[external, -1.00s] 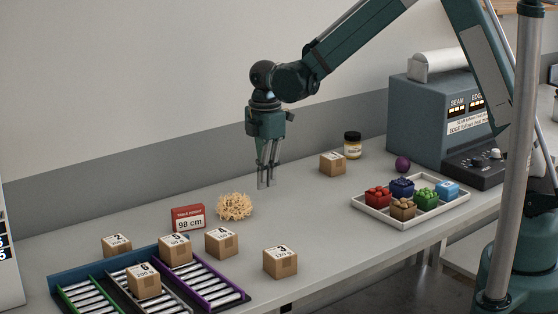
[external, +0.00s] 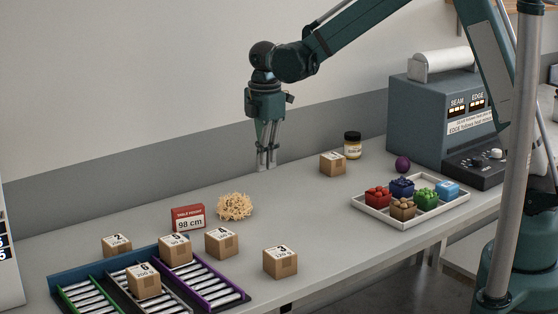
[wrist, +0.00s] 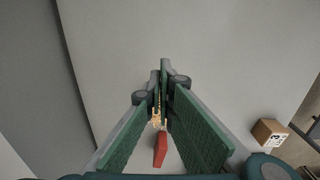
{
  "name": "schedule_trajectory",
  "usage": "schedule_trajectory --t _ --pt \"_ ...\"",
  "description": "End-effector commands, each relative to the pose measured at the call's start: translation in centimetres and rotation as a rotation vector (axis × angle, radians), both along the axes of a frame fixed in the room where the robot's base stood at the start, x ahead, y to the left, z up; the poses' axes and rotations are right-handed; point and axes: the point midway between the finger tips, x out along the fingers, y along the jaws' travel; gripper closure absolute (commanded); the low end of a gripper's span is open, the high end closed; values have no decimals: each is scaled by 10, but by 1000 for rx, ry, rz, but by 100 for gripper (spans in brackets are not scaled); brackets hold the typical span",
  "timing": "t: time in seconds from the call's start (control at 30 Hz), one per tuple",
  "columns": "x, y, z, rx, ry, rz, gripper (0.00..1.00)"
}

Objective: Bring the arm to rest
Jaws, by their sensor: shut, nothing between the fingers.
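My gripper (external: 266,167) hangs pointing down above the back part of the table (external: 320,225) in the external view. Its fingers are shut and nothing is between them. In the wrist view the green fingers of my gripper (wrist: 162,122) meet over the bare surface. The gripper is apart from every object, up and to the right of the pale shredded heap (external: 235,206).
Several numbered cartons (external: 280,263) lie on and around the roller rack (external: 205,285).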

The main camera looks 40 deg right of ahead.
Motion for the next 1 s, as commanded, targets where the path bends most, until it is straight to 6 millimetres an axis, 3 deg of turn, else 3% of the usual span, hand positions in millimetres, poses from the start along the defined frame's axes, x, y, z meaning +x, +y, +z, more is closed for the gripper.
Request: schedule_trajectory --t 0.37,1.0 --pt "-9 -13 16 7 -19 -54 100" --pt "-67 -82 94 64 -137 -380 100"
